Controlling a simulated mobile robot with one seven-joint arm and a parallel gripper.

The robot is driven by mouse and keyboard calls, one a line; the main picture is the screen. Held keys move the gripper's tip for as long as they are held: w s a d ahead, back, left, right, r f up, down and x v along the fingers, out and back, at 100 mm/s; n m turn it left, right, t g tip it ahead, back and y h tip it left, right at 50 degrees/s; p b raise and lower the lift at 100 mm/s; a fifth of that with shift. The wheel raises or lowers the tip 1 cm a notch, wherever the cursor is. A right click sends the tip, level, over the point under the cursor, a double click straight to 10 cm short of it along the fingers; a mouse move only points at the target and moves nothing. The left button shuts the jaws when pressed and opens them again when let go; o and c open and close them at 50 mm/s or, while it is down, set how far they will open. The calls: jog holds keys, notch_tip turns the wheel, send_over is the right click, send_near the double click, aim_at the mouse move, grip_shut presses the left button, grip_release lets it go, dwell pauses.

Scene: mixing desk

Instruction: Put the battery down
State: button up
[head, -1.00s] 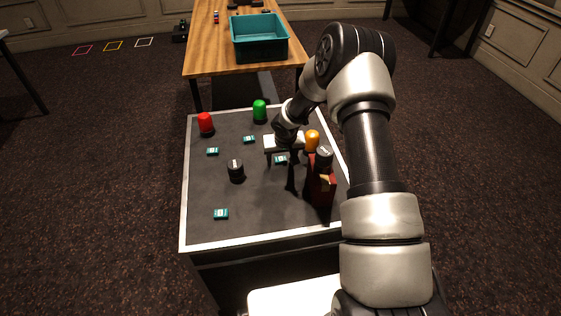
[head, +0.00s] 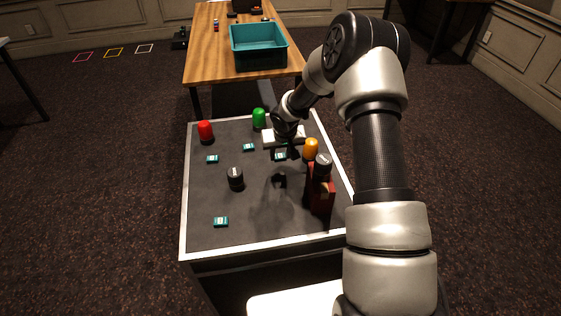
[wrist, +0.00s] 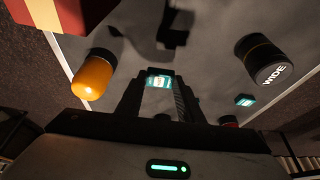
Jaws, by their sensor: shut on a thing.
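The battery (head: 280,155) is a small teal block with a white label. It is held between the fingertips of my gripper (wrist: 160,82), and its label also shows in the wrist view (wrist: 160,79). In the head view my gripper is dark and hard to make out against the grey desk (head: 215,195). The battery appears to hang above the desk top, with a dark shadow on the surface nearer the camera. Similar teal blocks lie on the desk at the left (head: 212,159), back (head: 248,147) and front (head: 221,222).
A black lens (head: 235,179) marked WIDE stands mid-desk. A red box (head: 321,196) with a black cylinder (head: 323,162) and an orange piece (head: 311,149) are at right. Red (head: 205,131) and green (head: 258,118) pieces and a white slab (head: 272,137) are behind. The front middle is clear.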

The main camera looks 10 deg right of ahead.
aim_at(281, 158)
notch_tip(281, 158, up, 5)
jog(key=shift+s+r+p, duration=0.1)
jog(key=shift+r+p, duration=0.05)
jog(key=shift+p, duration=0.15)
jog(key=s+r+p, duration=1.5)
jog(key=s+r, duration=0.6)
jog(key=r, duration=0.1)
jog(key=shift+r, duration=0.2)
